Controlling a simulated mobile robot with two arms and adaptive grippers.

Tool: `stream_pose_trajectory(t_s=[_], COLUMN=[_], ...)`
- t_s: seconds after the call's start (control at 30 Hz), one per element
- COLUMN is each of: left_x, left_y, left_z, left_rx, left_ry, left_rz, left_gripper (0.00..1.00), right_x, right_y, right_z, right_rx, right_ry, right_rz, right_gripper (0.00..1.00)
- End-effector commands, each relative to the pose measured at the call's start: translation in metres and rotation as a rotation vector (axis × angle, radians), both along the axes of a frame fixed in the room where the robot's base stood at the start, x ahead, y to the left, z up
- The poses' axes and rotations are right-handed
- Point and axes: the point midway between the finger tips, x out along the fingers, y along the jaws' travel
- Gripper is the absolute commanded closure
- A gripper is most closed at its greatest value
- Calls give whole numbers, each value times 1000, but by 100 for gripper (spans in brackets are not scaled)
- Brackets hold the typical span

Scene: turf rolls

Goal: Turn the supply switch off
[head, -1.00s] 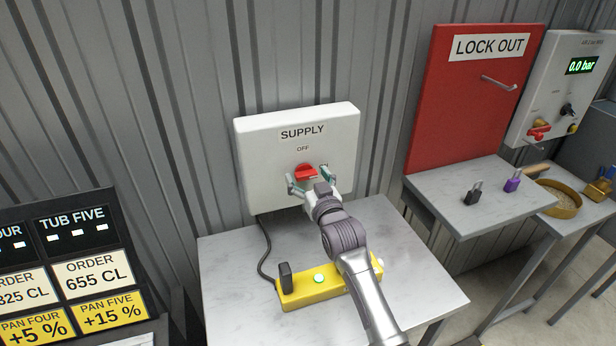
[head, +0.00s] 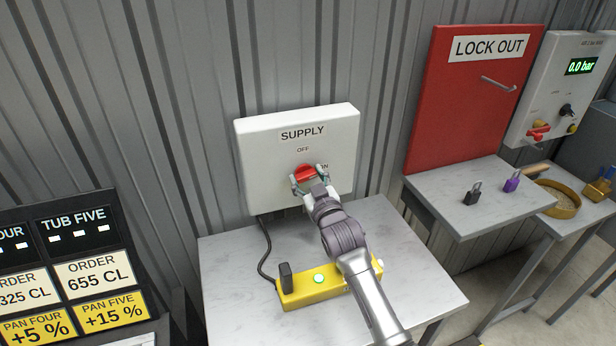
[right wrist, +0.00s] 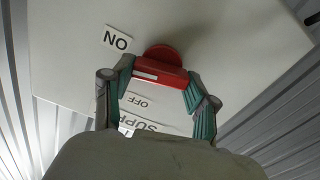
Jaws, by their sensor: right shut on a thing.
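The white supply box (head: 257,150) is on the ribbed wall, with OFF printed above its red switch (head: 305,172) and ON to the right of it. My right gripper (head: 309,180) is at the box, with its fingers shut on the red switch from both sides. In the right wrist view, the red switch (right wrist: 160,76) sits between the fingertips of my right gripper (right wrist: 160,84). The white mark on the switch is at its left end there, between the ON and OFF labels. My left gripper is not in view.
A table (head: 235,265) below the box bears a yellow control bar (head: 300,292) with a green button. A cable hangs from the box. To the right are a red lock-out board (head: 460,110) and a table with a black padlock (head: 473,194) and a purple padlock (head: 512,181).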

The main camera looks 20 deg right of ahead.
Motion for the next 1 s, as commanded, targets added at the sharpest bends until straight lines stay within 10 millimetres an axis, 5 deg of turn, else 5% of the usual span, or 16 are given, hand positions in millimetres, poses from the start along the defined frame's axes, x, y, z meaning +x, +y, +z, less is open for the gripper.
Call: stream_pose_trajectory(t_s=[1.0], left_x=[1], left_y=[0], left_z=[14], left_rx=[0], left_ry=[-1], left_rz=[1], left_gripper=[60], right_x=[0], right_y=[3], right_z=[-2], right_rx=[-961], right_ry=[-33], right_rz=[1], right_gripper=[77])
